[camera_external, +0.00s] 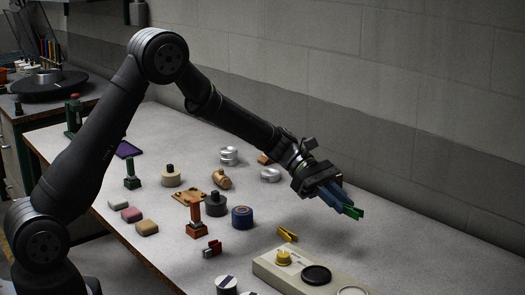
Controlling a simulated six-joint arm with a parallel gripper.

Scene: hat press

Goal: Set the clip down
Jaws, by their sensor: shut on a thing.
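My gripper (345,205) is at the right of the view, pointing down and to the right above the table. It is shut on a green clip (355,213), whose end sticks out past the bluish fingers. The rest of the clip is hidden between them. The clip appears to be held clear of the tabletop, but its exact height cannot be told. A yellow clip (287,235) lies on the table to the lower left of my gripper. A red and dark clip (212,248) lies further left.
A beige board (262,268) with a yellow knob and round discs stands at the front. A blue round block (242,217), an orange stand (196,220) and several small pieces occupy the middle. The tabletop right of the board looks clear. A wall (430,100) runs behind.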

